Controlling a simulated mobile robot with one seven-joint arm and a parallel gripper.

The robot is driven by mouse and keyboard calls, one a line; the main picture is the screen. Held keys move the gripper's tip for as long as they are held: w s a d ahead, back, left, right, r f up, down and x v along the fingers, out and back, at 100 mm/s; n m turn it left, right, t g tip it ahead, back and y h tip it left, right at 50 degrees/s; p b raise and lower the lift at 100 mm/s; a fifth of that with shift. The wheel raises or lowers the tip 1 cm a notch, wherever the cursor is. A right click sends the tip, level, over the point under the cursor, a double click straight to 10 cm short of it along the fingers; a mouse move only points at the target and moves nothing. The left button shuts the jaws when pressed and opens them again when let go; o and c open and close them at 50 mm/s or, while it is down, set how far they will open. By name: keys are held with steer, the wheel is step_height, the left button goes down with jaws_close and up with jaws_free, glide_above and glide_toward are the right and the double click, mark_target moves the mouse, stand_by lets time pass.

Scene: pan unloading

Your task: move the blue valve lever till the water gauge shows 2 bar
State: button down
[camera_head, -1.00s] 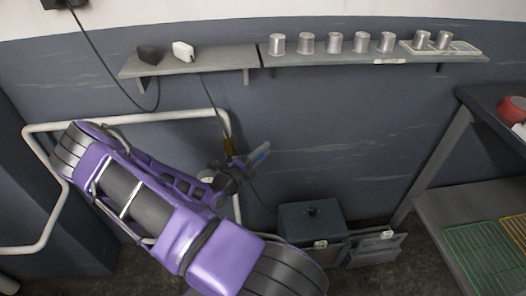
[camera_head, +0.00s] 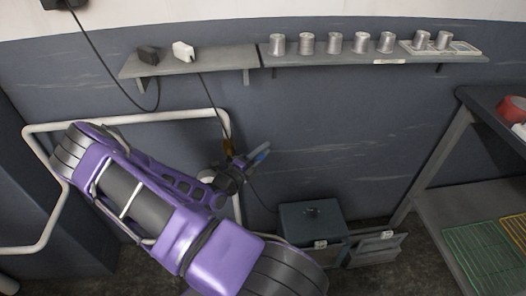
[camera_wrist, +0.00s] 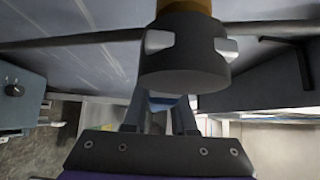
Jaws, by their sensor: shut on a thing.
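The blue valve lever (camera_head: 262,154) juts out by the wall pipe in the head view, mostly covered by my gripper (camera_head: 254,157). In the wrist view a small blue part of the lever (camera_wrist: 160,103) shows between the dark fingers of my gripper (camera_wrist: 160,118), which is shut on it. A black round fitting (camera_wrist: 185,65) with pale lugs and an orange-brown stem fills the top middle of the wrist view. No gauge face or reading can be made out in either view.
A white pipe (camera_head: 130,120) runs along the wall. A shelf (camera_head: 205,66) with metal cups stands above. A dark box (camera_head: 310,222) sits low to the right, beside a grey rack (camera_head: 435,195) with wire grids. The wall between the lever and the rack is clear.

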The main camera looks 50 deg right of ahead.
step_height(320, 180, up, 8)
steer(key=w+a+n+t+h+p, duration=0.1)
steer(key=n+t+h, duration=0.4)
steer(key=n, duration=0.5)
steer(key=shift+w+a+t+p, duration=0.3)
steer(key=shift+w+a, duration=0.45)
steer(key=shift+a, duration=0.2)
steer(key=c, duration=0.7)
jaws_free()
steer(key=v, duration=1.7)
steer(key=shift+a+f+b, duration=0.15)
steer(key=shift+f+b, duration=0.1)
steer(key=shift+b, duration=0.15)
